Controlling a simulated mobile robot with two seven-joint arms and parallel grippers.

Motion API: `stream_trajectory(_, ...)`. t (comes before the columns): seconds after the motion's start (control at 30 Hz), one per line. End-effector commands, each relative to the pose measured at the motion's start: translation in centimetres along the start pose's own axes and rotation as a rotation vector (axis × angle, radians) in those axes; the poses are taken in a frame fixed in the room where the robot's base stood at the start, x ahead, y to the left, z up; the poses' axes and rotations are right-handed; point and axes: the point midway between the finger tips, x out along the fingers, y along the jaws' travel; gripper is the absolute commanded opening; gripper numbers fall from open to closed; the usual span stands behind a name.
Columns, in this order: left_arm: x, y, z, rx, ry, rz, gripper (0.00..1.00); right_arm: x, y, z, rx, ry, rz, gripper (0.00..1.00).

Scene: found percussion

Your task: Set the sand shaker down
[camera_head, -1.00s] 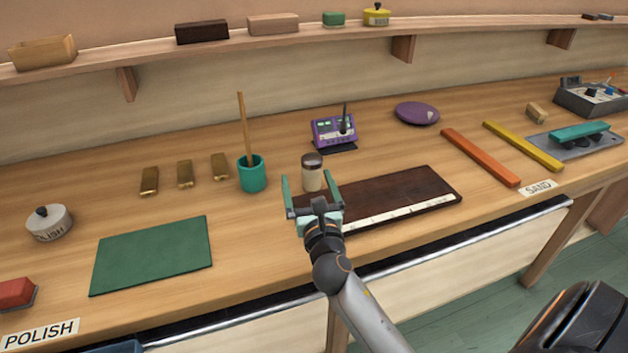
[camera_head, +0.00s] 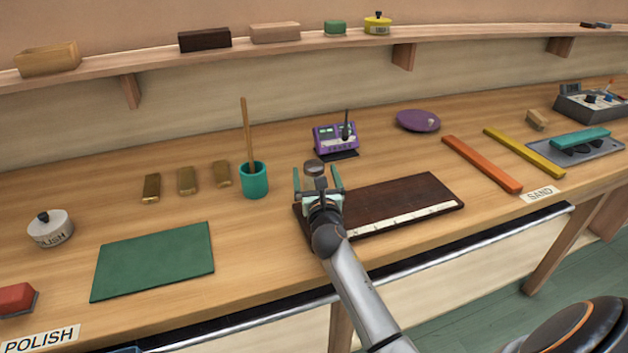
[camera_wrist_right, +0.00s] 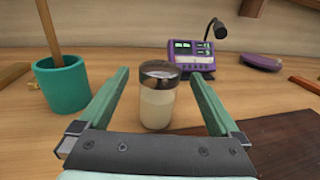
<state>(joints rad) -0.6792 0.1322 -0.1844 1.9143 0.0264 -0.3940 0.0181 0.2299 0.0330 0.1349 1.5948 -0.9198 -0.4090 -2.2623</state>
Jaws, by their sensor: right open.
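The sand shaker is a small clear jar with pale contents and a dark metal lid. In the head view only its lid (camera_head: 314,167) shows clearly, as my gripper hides the rest. In the right wrist view the shaker (camera_wrist_right: 157,108) stands upright on the bench, between the spread green fingers, with visible space on both sides. My left gripper is not in view.
A teal cup (camera_head: 255,182) with a wooden stick stands left of the shaker. A purple device (camera_head: 334,137) with a microphone is behind it. A dark board (camera_head: 400,200) with a white strip lies to the right. A green mat (camera_head: 153,262) lies front left.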

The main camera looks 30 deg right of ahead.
Motion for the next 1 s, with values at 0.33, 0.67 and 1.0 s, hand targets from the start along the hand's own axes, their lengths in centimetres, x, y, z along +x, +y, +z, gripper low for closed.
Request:
stream_trajectory(0.33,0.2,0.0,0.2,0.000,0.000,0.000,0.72,2.3,0.1,0.0,0.000,-0.001,0.001,0.98)
stream_trajectory(0.67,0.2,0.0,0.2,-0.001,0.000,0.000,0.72,2.2,0.1,0.0,0.000,0.000,0.001,0.75)
stream_trajectory(1.0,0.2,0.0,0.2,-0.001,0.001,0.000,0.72,2.2,0.1,0.0,0.000,0.000,0.001,0.37)
